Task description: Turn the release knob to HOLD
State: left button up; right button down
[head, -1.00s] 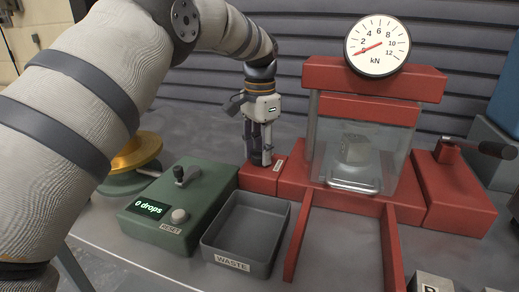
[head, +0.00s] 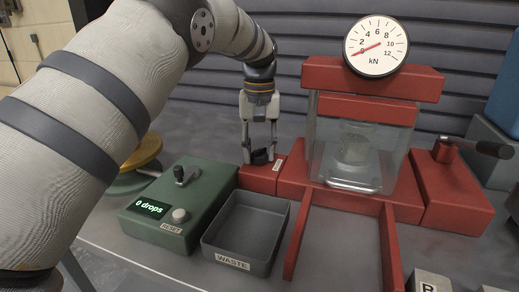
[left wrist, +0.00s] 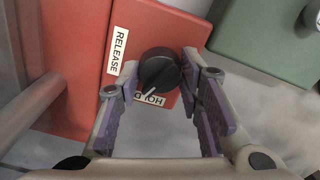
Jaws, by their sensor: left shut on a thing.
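The release knob (left wrist: 160,70) is a black round knob on a red block, between a RELEASE label (left wrist: 118,50) and a partly covered HOLD label (left wrist: 151,98). Its white pointer mark points down-left in the left wrist view, at the HOLD label. In the head view the knob (head: 260,157) is a dark disc at the press's left side. My left gripper (head: 259,150) points down over it, shut on it with one finger on either side. The fingers also flank it in the left wrist view (left wrist: 160,62). My right gripper is not in view.
A green drop counter (head: 165,222) reading "0 drops" and a grey WASTE tray (head: 240,262) stand in front of my gripper. The red press (head: 372,78) with a clear guard, a kN gauge (head: 377,46) and a black-handled lever (head: 480,147) is to the right.

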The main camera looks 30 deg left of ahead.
aim_at(259, 150)
pick_arm(q)
jog(key=n, duration=0.4)
jog(key=shift+n, duration=0.7)
jog(key=o, duration=1.2)
notch_tip(259, 150, up, 12)
jog(key=shift+r, duration=0.1)
